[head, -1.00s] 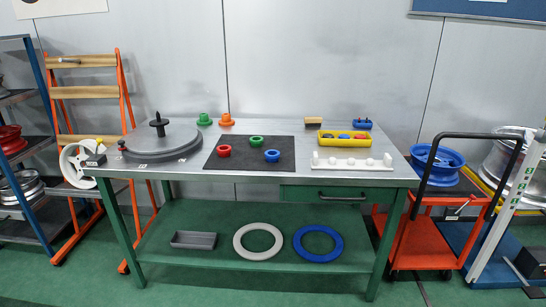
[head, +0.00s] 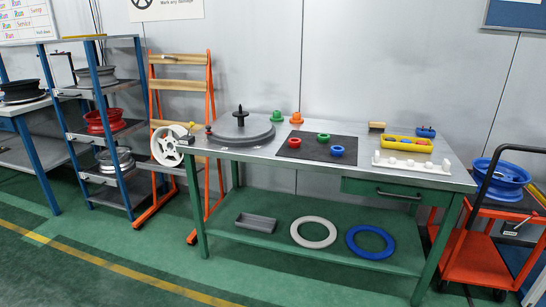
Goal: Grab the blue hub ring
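A small blue ring (head: 337,151) lies on the dark mat (head: 300,152) on the workbench, at the mat's right side. A green ring (head: 323,138) lies behind it and a red ring (head: 295,143) lies to its left on the same mat. A larger flat blue ring (head: 371,241) lies on the bench's lower shelf, beside a pale grey ring (head: 313,233). Neither of my grippers is in view.
The workbench (head: 340,176) also holds a grey turntable disc (head: 241,132), green and orange flanged pieces, a yellow bin (head: 407,144) and a white pegged rack (head: 402,165). An orange cart (head: 477,262) stands at right. Floor in front is clear.

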